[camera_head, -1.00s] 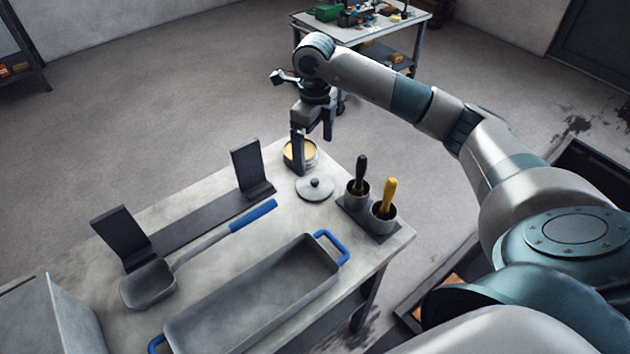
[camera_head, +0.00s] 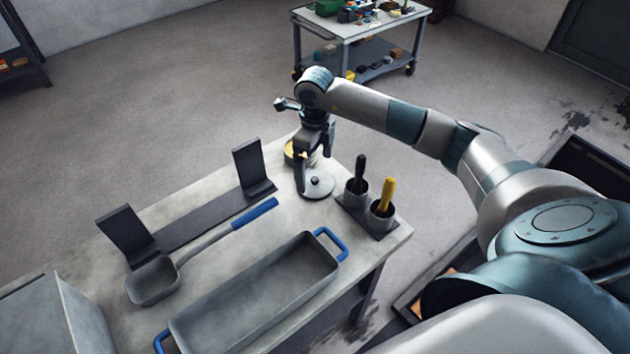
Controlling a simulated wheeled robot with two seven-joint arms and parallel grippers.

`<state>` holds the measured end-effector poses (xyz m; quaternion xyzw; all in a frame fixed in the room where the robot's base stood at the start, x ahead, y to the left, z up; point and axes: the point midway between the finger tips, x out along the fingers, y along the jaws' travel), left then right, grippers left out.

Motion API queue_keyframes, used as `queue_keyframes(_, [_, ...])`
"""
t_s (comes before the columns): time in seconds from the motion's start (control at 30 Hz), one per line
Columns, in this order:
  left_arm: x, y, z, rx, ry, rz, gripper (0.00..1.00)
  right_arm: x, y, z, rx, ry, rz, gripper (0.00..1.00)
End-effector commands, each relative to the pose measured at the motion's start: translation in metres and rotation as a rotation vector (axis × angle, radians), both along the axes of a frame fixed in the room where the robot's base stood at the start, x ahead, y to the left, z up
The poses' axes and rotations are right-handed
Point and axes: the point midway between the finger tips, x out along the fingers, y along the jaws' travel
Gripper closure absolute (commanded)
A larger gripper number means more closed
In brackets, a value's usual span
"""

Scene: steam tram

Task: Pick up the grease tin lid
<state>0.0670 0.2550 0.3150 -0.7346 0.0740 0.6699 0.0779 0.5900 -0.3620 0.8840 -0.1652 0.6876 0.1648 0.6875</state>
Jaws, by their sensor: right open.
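The grease tin lid (camera_head: 319,187) is a round grey disc with a small dark knob. It lies flat on the table (camera_head: 225,235) near its far right corner. My right gripper (camera_head: 313,176) points down at the lid with its jaws open. One finger reaches down at the lid's left side, and the other is above and behind it. I cannot tell whether a finger touches the lid. The grease tin (camera_head: 290,152), with yellowish contents, stands just behind and is partly hidden by the gripper. My left gripper is not in view.
Two cups with a black-handled tool (camera_head: 360,168) and a yellow-handled tool (camera_head: 387,193) stand close right of the lid. A grey tray with blue handles (camera_head: 255,293), a ladle (camera_head: 155,281) and a dark bracket stand (camera_head: 205,222) are nearer. A trolley (camera_head: 370,62) stands behind.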

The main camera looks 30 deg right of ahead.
Motion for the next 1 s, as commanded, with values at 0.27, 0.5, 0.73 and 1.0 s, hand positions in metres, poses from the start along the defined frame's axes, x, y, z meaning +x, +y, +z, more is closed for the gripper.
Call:
queue_keyframes(0.27, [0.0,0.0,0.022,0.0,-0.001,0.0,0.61,-0.002,0.001,-0.03,0.002,0.003,-0.001,0.0])
queue_keyframes(0.5, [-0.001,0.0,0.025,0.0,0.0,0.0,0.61,-0.001,0.0,-0.046,0.0,0.0,-0.001,0.0])
queue_keyframes(0.73, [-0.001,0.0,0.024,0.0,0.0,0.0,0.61,-0.001,0.0,-0.046,0.0,0.0,0.0,0.0])
queue_keyframes(1.0, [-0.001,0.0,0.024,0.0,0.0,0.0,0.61,-0.001,0.0,-0.046,0.0,0.0,0.0,0.19])
